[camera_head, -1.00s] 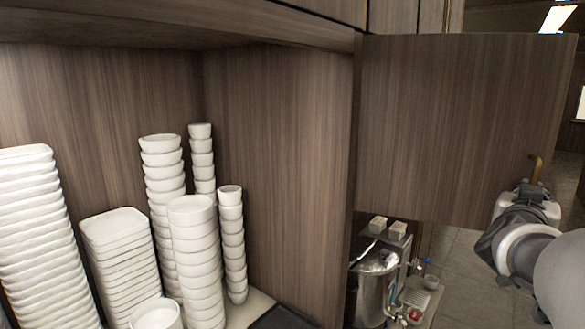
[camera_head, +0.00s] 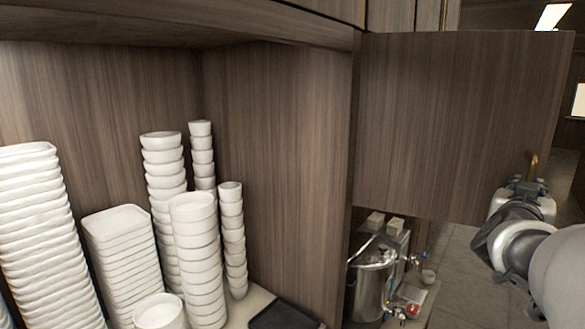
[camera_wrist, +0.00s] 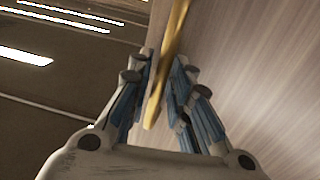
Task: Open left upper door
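The dark wood-grain cabinet door (camera_head: 455,120) stands wide open on the right in the head view, swung out from the cabinet's right side wall. Its brass handle (camera_head: 534,164) is near the lower outer corner. My gripper (camera_head: 528,183) is at this handle. In the wrist view, the brass handle (camera_wrist: 178,28) runs between the two fingers of my gripper (camera_wrist: 163,75), which are closed in on it from both sides. The door's face (camera_wrist: 250,60) fills the right of that view. The exact finger contact is partly hidden.
The open cabinet holds stacks of white bowls (camera_head: 195,250) and square white dishes (camera_head: 120,250), with a black tray (camera_head: 283,316) at the front. A metal urn (camera_head: 372,275) stands below the door. Open floor (camera_head: 460,270) lies to the right.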

